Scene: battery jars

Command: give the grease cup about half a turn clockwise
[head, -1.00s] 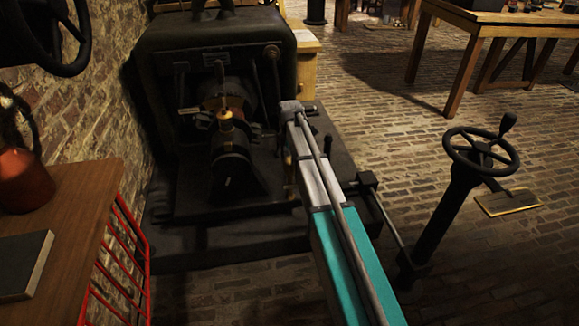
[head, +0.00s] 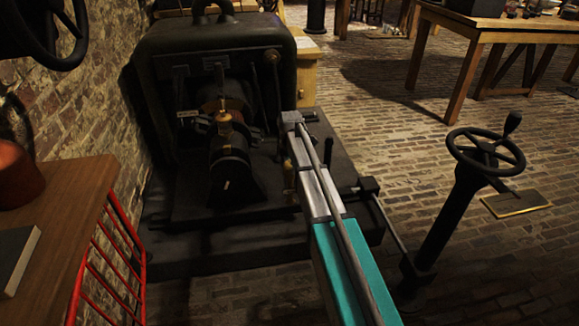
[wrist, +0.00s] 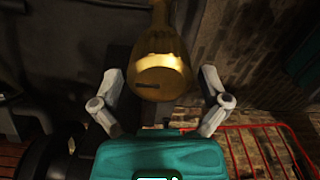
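The brass grease cup (head: 225,121) stands upright on the dark bearing pedestal (head: 232,172) in front of the machine. In the wrist view the cup (wrist: 162,62) fills the top middle, with a short dark mark on its rounded end. My gripper (wrist: 161,74) has its two grey fingers spread, one on each side of the cup's end. A dark gap shows between each finger and the brass, so the fingers look apart from it. In the head view my gripper cannot be made out; my arm reaches in from the lower right.
The large dark machine (head: 215,55) rises behind the cup. A red rail rack (head: 112,262) and wooden top (head: 65,215) are at left, beside the brick wall. A handwheel on a column (head: 486,150) stands at right. Open brick floor lies between it and the workbench (head: 500,35).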

